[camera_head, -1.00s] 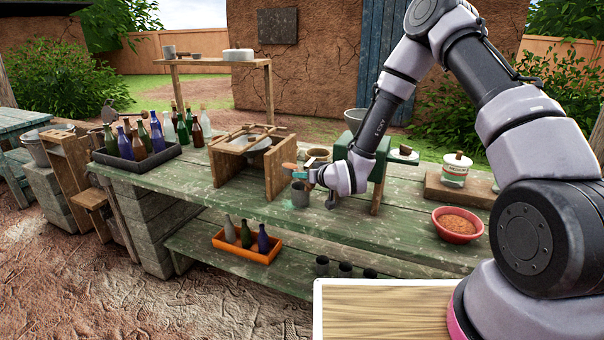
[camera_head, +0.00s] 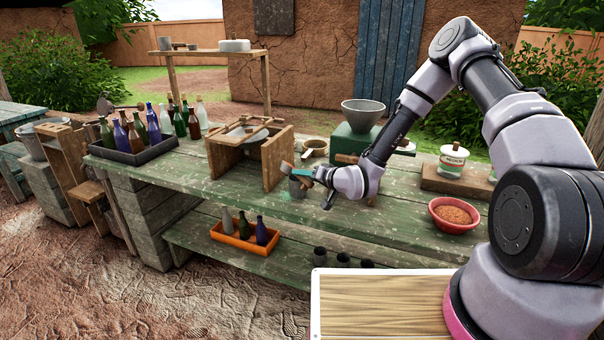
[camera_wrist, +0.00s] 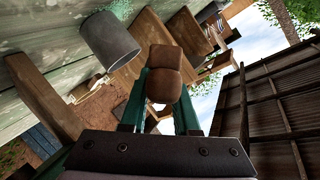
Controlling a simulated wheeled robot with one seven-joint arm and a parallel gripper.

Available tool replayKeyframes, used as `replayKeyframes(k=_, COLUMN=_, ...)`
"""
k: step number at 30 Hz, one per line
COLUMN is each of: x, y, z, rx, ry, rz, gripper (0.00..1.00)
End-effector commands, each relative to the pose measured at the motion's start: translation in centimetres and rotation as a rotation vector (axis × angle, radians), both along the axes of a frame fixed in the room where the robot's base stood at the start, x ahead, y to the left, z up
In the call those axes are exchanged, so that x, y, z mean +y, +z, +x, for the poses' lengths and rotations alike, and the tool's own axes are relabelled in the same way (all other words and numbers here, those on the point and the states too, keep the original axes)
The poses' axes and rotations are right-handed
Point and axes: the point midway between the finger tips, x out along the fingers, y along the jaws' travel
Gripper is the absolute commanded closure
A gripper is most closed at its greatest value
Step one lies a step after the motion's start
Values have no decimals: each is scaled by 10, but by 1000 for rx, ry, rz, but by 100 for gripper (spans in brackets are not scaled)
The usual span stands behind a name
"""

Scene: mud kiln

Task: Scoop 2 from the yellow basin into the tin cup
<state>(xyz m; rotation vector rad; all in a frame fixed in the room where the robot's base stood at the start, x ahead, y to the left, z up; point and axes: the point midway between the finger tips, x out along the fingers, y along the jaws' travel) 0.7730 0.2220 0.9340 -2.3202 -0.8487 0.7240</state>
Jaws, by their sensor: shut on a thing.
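My gripper (camera_head: 303,174) has teal fingers and is shut on a brown wooden-looking scoop (camera_wrist: 165,72). The scoop is seen partly end-on, and its bowl and contents cannot be made out. The grey tin cup (camera_head: 299,187) stands upright on the green table, just below and beside my gripper. The cup (camera_wrist: 108,40) also shows at the upper left of the wrist view.
A red bowl of brown grain (camera_head: 453,214) stands at the right. A grey bowl (camera_head: 362,115) tops a green box (camera_head: 352,142) behind my arm. A wooden frame (camera_head: 248,153) stands left of the cup. A tray of bottles (camera_head: 134,151) is farther left. The table front is clear.

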Motion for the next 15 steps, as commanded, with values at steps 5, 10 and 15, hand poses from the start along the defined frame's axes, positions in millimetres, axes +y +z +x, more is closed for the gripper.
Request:
replayKeyframes(k=5, x=-7, y=-4, z=4, rx=104, ry=-5, rz=168, gripper=100)
replayKeyframes(k=10, x=-10, y=-7, z=6, rx=201, ry=-6, rz=323, gripper=100)
replayKeyframes(k=15, x=-12, y=-8, z=7, rx=257, ry=-2, rz=417, gripper=100)
